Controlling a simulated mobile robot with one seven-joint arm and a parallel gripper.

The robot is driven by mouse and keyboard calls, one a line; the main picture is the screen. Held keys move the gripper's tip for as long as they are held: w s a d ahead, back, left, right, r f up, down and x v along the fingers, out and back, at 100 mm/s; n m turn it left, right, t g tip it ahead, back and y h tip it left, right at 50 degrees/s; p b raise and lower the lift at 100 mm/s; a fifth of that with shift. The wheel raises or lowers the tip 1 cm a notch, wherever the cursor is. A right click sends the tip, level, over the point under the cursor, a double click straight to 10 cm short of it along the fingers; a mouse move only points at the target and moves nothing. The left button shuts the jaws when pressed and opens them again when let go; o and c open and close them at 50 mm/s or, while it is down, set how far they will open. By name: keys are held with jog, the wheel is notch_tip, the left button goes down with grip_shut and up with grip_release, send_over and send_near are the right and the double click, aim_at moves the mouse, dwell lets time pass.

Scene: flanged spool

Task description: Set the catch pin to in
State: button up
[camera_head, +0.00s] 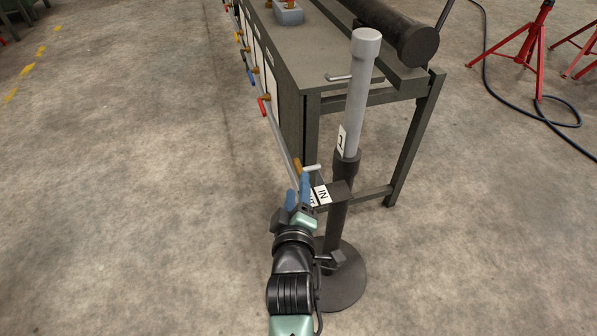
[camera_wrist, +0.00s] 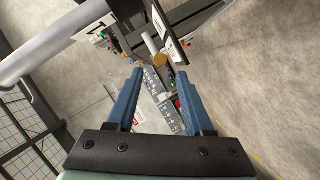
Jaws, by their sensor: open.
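The catch pin (camera_head: 313,167) is a short light-grey rod with a brass end, beside the dark lower tube of an upright stand (camera_head: 338,205). An IN label (camera_head: 322,193) sits near it on a dark plate; a second label below is partly hidden by my gripper. My gripper (camera_head: 298,188) is open and empty, its blue fingertips just below the pin. In the wrist view the pin (camera_wrist: 149,43) with its brass end shows ahead, between and beyond the fingertips (camera_wrist: 160,74). I see no contact. Whether the pin is in or out is unclear.
The stand's grey upper tube (camera_head: 358,95) rises right of my gripper from a round base (camera_head: 345,288). A dark workbench (camera_head: 300,52) with a row of coloured handles stands behind. Red tripods (camera_head: 540,45) and a cable are far right.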

aim_at(299, 166)
jog(key=b+x, duration=0.2)
jog(key=x, duration=0.4)
jog(key=shift+s+f, duration=0.1)
jog(key=shift+f, duration=0.05)
jog(key=shift+b+x, duration=0.35)
jog(key=shift+x, duration=0.5)
jog(key=shift+r, duration=0.2)
grip_shut()
jog(key=shift+f, duration=0.2)
